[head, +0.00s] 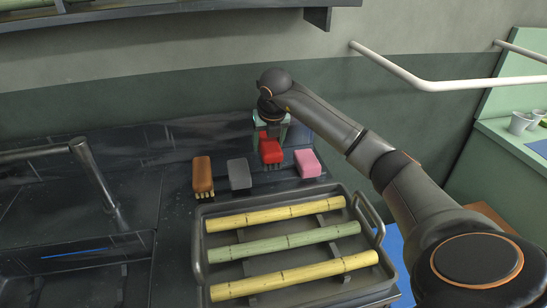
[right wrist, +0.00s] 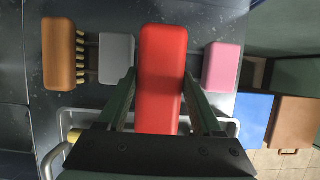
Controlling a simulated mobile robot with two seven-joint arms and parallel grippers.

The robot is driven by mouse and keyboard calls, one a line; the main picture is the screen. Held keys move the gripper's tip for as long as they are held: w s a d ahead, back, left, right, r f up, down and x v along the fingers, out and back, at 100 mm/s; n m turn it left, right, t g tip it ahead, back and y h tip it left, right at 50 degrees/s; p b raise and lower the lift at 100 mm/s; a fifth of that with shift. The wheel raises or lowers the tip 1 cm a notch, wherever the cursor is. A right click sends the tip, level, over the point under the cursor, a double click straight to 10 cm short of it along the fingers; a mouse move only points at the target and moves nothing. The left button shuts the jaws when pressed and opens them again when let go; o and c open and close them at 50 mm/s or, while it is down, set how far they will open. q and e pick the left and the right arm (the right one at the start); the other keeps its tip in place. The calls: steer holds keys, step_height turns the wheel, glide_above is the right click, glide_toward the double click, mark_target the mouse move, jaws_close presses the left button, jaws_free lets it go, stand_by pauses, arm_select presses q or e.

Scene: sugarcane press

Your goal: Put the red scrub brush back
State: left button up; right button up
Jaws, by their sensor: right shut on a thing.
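The red scrub brush (head: 271,151) is in the back row on the dark counter, between a grey block (head: 239,175) and a pink block (head: 307,163). My right gripper (head: 268,134) comes down on it from above and is shut on it. In the right wrist view the red brush (right wrist: 162,70) lies between the two fingers (right wrist: 160,92). Whether its underside touches the counter is hard to tell. My left gripper is not in view.
A brown brush (head: 203,175) with pale bristles stands left of the grey block. In front, a dark metal tray (head: 199,262) with handles holds yellow and green cane pieces (head: 285,242). A sink with a faucet (head: 95,180) is at the left. A white rail (head: 440,85) is on the right wall.

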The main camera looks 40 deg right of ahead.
steer(key=d+f, duration=0.1)
steer(key=w+d+f, duration=0.1)
steer(key=f, duration=0.1)
steer(key=d+f, duration=0.1)
steer(key=shift+w+d+f, duration=0.1)
steer(key=shift+w+f, duration=0.15)
steer(key=shift+f, duration=1.65)
steer(key=shift+f+b, duration=0.3)
steer(key=shift+f, duration=0.25)
steer(key=o, duration=1)
steer(key=shift+c, duration=0.2)
steer(key=o, duration=0.5)
